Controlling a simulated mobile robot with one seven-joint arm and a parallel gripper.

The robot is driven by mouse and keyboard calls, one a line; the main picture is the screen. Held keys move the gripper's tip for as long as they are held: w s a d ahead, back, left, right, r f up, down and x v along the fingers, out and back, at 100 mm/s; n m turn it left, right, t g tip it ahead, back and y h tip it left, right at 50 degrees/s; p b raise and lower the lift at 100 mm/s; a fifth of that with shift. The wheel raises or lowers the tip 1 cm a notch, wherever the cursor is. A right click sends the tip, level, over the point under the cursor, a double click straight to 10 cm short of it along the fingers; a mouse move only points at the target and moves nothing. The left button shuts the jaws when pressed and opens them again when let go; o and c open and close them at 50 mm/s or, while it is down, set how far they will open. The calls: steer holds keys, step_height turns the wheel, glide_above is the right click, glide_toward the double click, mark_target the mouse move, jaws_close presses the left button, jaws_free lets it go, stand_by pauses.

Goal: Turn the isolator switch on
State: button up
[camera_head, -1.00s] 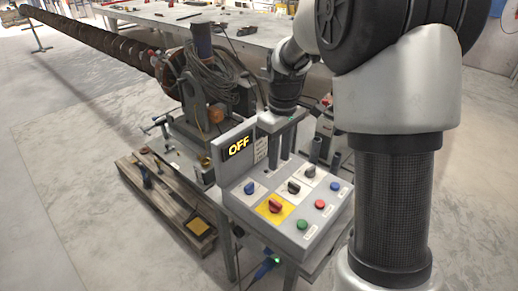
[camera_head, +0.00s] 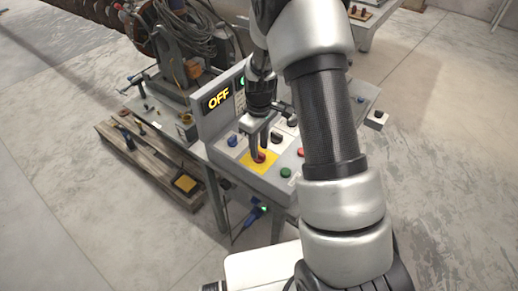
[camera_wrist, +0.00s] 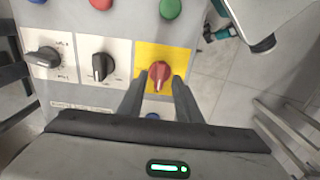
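The isolator switch is a red rotary knob (camera_wrist: 160,73) on a yellow plate (camera_wrist: 150,53), on the sloped top of a grey control panel. In the head view the red knob (camera_head: 260,157) is partly hidden by my fingers. My gripper (camera_wrist: 159,80) is open, with one finger on each side of the knob in the wrist view. I cannot tell whether the fingers touch it. In the head view my gripper (camera_head: 258,146) points down at the yellow plate. The panel's display (camera_head: 218,98) reads OFF in yellow letters.
Two black knobs (camera_wrist: 102,67) (camera_wrist: 45,58) on white plates sit beside the yellow plate. Green (camera_wrist: 170,8) and red (camera_wrist: 101,3) buttons lie along one edge. A wooden pallet (camera_head: 150,168) with tools stands left of the panel. The floor in front is clear.

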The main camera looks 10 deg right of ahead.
steer(key=shift+f, duration=1)
jaws_close()
